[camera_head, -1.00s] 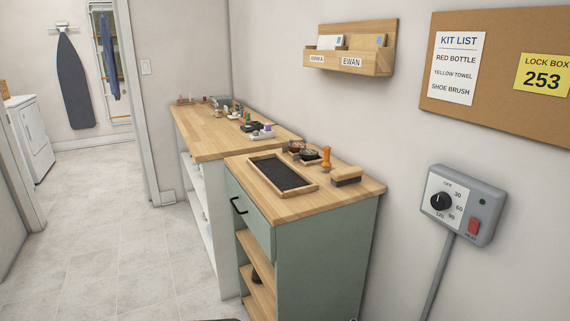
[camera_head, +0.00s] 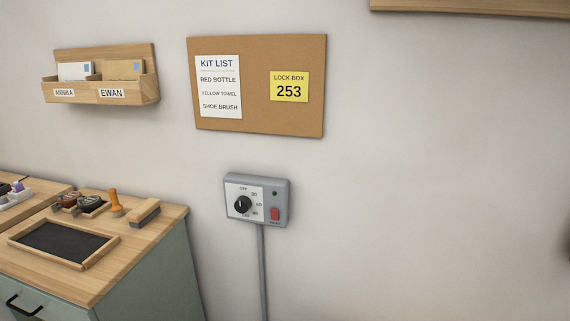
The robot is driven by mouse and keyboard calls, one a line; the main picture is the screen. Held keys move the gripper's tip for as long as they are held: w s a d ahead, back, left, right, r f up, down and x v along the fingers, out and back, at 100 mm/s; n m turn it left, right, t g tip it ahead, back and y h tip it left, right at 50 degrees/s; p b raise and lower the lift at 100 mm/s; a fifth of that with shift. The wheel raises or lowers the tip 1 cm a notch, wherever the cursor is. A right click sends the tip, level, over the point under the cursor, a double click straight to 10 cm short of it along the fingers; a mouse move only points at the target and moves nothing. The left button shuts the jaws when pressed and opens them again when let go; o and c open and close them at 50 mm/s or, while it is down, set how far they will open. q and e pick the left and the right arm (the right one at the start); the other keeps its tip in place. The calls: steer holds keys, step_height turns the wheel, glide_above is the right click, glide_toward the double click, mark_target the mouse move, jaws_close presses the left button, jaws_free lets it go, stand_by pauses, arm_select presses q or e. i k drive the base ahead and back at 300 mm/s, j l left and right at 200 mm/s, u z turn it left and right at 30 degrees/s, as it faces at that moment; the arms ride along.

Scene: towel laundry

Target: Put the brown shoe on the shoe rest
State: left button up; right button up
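No brown shoe shows in the head view. Nothing there can be told for sure as the shoe rest. A wood-framed tray with a dark mat (camera_head: 26,242) lies empty on top of the green cabinet (camera_head: 160,275) at the lower left. Neither of my grippers is in view.
A brush (camera_head: 145,213), an orange-handled tool (camera_head: 115,203) and small dark tins (camera_head: 80,204) stand behind the tray. A timer box (camera_head: 256,200), a cork board (camera_head: 257,125) and a letter rack (camera_head: 100,88) hang on the wall. The right side is mostly bare wall.

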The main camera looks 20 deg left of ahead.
mark_target(64, 243)
steer(key=k+j, duration=0.1)
steer(key=j, duration=0.5)
steer(key=k+j, duration=0.1)
steer(key=j, duration=1.05)
steer(key=k+j, duration=0.15)
steer(key=j, duration=1.2)
steer(key=k+j, duration=0.15)
steer(key=j, duration=1.4)
steer(key=k+j, duration=0.1)
steer(key=j, duration=0.3)
steer(key=k+j, duration=0.1)
steer(key=j, duration=0.7)
steer(key=k+j+z, duration=0.1)
steer(key=j, duration=0.3)
steer(key=k+j, duration=0.15)
steer(key=j, duration=0.25)
